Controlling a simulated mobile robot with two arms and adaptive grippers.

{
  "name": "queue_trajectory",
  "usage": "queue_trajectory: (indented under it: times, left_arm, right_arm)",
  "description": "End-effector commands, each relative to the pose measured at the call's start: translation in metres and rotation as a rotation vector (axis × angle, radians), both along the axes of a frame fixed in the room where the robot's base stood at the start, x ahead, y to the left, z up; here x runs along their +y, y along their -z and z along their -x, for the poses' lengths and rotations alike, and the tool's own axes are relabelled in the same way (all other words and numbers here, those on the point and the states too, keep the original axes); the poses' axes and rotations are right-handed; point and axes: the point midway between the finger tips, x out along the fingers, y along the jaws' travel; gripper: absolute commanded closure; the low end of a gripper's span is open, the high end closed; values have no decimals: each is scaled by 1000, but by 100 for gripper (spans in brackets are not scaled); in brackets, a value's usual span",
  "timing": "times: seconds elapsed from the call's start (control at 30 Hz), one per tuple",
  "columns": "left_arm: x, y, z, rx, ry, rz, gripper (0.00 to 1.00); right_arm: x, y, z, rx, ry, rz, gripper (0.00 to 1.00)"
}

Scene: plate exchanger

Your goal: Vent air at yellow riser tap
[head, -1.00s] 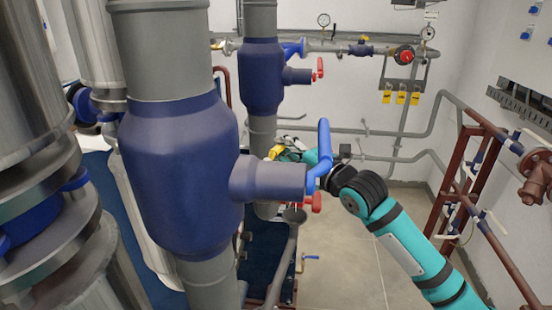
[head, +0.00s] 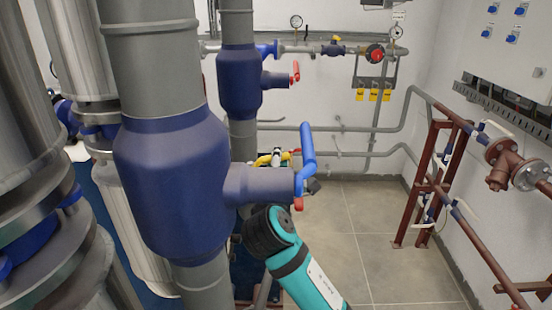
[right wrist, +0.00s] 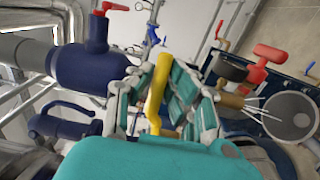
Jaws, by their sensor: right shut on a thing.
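The yellow tap handle (right wrist: 157,92) stands upright in the middle of the right wrist view, between the teal fingers of my right gripper (right wrist: 160,82). My right gripper is shut on this handle. In the head view the yellow handle (head: 270,158) shows as a small piece just above the dark blue side stub (head: 262,185). The stub hides most of my right gripper and wrist there. Where the handle joins its pipe is hidden in both views. My left gripper is not in view.
A large blue valve body (head: 178,190) on a grey riser fills the centre left. A red-handled tap (head: 295,72) is behind. Floor is clear at right, before a brown pipe frame (head: 432,180).

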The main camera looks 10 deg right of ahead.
Motion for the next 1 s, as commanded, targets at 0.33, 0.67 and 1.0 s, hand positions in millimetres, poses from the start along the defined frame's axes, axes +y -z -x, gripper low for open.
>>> queue_trajectory:
  times: [0.33,0.67,1.0]
  left_arm:
    - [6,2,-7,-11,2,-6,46]
    - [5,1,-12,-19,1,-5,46]
    - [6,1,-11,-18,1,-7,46]
  right_arm:
    - [1,1,6,3,99,4,100]
    - [1,1,6,3,109,5,100]
    - [0,1,6,2,108,4,62]
